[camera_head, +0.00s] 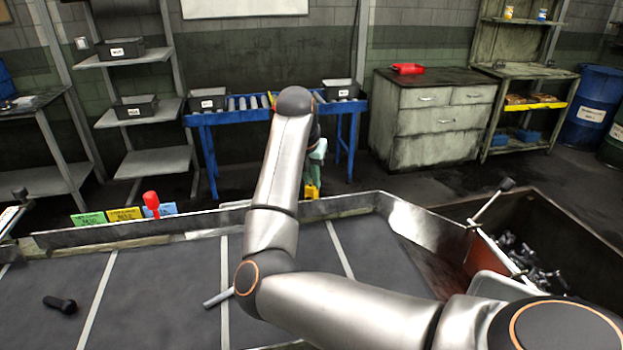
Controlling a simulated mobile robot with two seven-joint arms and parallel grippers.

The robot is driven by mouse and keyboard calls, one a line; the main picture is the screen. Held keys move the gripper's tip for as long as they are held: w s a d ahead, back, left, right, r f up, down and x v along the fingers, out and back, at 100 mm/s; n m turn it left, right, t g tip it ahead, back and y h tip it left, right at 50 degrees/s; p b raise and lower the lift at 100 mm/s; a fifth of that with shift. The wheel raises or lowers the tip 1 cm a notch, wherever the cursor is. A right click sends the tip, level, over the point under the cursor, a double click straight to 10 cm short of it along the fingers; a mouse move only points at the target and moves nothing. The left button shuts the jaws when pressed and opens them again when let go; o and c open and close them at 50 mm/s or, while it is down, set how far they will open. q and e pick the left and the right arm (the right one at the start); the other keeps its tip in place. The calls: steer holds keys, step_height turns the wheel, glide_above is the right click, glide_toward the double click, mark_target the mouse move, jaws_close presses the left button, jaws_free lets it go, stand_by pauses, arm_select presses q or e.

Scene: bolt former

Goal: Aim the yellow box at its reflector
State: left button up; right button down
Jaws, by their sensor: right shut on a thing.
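The yellow box (312,191) shows as a small patch at the far rim of the dark table, just right of my right forearm. My right arm comes in from the lower right, and its upper part stands in front of that spot. My right gripper (314,176) points down at the yellow box and is shut on it; the fingertips are small and partly hidden. I cannot make out which way the box faces. I cannot pick out its reflector. My left gripper is not in view.
The dark table (160,285) has a raised metal rim. A dark bolt (60,304) and a grey rod (218,298) lie on it. A red knob (151,202) and coloured cards (125,214) stand at the far rim. A bin of bolts (575,235) is at right; a blue roller conveyor (232,117) stands behind.

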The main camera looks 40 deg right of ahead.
steer(key=n+t+b, duration=0.1)
steer(key=n+b, duration=0.1)
steer(key=b, duration=0.1)
steer(key=shift+f+n, duration=0.15)
steer(key=shift+n, duration=0.25)
steer(key=shift+s+d+n+t+y+b, duration=0.1)
steer(key=shift+n+t+y+b, duration=0.2)
steer(key=shift+n+y+b, duration=0.9)
steer(key=shift+n+h, duration=0.4)
steer(key=shift+n, duration=0.2)
steer(key=c, duration=0.9)
jaws_free()
steer(key=shift+c, duration=0.2)
steer(key=shift+r, duration=0.2)
steer(key=b+v, duration=0.1)
steer(key=v, duration=1.1)
steer(key=shift+s+r+b, duration=0.2)
steer(key=shift+b, duration=0.2)
